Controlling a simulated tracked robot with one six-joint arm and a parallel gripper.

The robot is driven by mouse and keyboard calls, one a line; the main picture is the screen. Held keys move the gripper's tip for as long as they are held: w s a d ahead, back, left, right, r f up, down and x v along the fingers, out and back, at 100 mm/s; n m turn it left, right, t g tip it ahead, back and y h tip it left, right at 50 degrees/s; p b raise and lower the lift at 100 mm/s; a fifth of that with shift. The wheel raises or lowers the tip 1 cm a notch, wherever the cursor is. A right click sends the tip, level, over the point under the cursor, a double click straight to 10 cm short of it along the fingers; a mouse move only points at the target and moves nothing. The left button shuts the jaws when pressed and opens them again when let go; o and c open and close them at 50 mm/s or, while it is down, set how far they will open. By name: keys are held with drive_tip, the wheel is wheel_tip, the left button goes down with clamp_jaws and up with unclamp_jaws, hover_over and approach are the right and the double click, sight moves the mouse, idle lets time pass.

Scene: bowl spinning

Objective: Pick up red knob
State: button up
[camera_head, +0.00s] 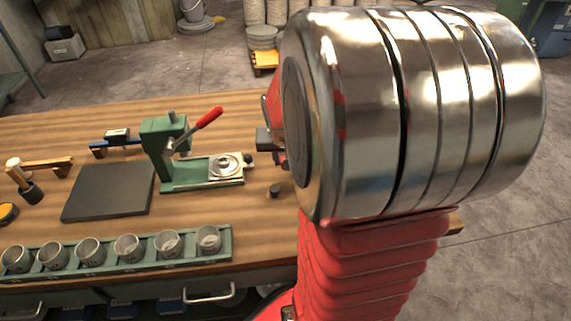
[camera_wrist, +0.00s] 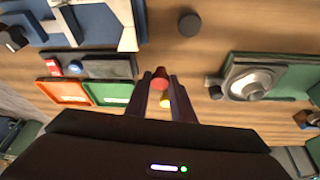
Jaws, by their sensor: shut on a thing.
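In the wrist view, my gripper (camera_wrist: 160,84) is shut on the red knob (camera_wrist: 159,76), which shows between the fingertips. A small yellow piece (camera_wrist: 166,103) shows between the fingers, closer to the palm. I cannot tell whether the knob touches what is below it. In the head view, my silver and red arm hides the knob and most of the gripper.
A green press (camera_head: 170,150) with a red lever stands left of my arm. A dark round piece (camera_head: 275,190) lies on the bench (camera_head: 262,225). A rack (camera_head: 100,262) of metal cups lines the front. Orange (camera_wrist: 63,92) and green (camera_wrist: 108,94) trays lie left of my fingers.

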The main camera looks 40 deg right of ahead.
wheel_tip(320, 180, up, 7)
drive_tip(key=shift+r, duration=0.2)
drive_tip(key=shift+a+f, duration=0.1)
drive_tip(key=shift+f, duration=0.05)
idle(0.6)
